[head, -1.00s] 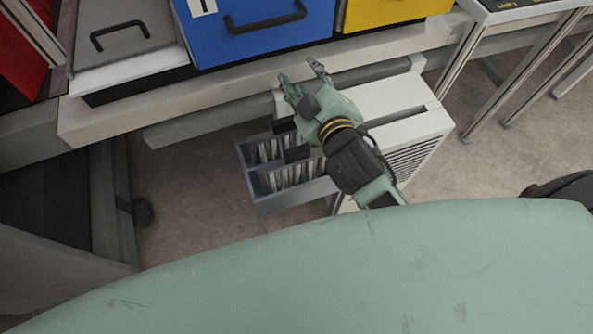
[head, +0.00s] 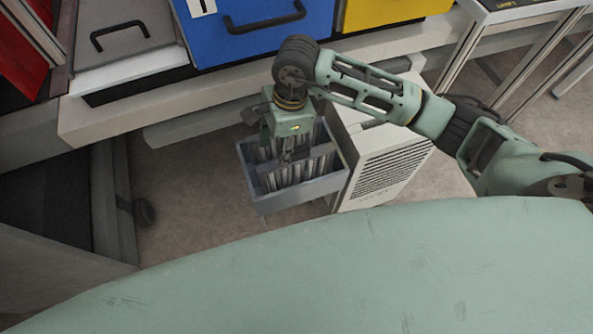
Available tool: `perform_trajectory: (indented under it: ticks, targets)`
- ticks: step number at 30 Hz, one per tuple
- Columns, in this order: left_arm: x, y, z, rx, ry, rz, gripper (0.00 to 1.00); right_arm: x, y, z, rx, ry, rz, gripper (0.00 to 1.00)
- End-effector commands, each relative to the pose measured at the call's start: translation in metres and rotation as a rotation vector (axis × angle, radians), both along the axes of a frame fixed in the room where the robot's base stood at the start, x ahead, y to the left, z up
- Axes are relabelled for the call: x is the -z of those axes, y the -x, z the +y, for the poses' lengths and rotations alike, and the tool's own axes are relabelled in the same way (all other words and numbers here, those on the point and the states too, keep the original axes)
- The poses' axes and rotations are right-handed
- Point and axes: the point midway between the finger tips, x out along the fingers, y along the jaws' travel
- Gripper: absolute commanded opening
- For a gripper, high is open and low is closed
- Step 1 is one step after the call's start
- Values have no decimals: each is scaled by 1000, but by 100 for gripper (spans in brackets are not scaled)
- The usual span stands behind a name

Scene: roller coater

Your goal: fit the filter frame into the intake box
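A grey-blue open-topped box (head: 303,196) hangs low beside a white louvred unit; I take it to be the intake box. A pleated, pale filter frame (head: 318,163) shows inside its walls, with a grey bar across it. I cannot tell whether it is fully seated. My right gripper (head: 290,153) points down over the box, its fingers among the pleats and dark parts near the middle. The fingertips are small and dark, so whether they hold the frame is unclear. My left gripper is out of view.
The white unit (head: 385,170) stands just right of the box, partly behind my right arm. A pale ledge (head: 130,120) and a blue drawer (head: 250,30) with a black handle lie above. Metal legs (head: 505,60) stand at the right.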

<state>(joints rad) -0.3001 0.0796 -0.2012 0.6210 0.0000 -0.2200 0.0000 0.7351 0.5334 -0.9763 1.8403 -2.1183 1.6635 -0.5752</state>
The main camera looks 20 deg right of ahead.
Motion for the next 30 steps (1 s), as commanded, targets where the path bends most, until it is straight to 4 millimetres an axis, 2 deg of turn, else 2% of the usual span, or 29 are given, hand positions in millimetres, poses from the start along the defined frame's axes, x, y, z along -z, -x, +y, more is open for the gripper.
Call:
perform_trajectory:
  ticks: [1, 3, 6, 14, 18, 21, 24, 30]
  targets:
    - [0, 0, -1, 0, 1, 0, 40, 0, -7, -18, -2, 71, -14, 39]
    - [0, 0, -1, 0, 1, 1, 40, 0, -12, -35, -3, 140, -21, 39]
    - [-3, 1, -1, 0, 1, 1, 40, 5, -14, -46, -4, 181, -22, 39]
    - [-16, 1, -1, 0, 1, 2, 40, 32, -13, -46, -2, 182, -18, 39]
    - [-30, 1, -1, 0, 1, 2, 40, 53, -15, -46, -2, 183, -17, 39]
    - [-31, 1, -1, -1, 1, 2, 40, 68, -16, -45, -2, 179, -20, 39]
    - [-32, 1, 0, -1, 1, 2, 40, 75, -16, -46, -4, 181, -22, 39]
    - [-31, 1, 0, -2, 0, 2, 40, 77, -17, -46, -4, 180, -24, 39]
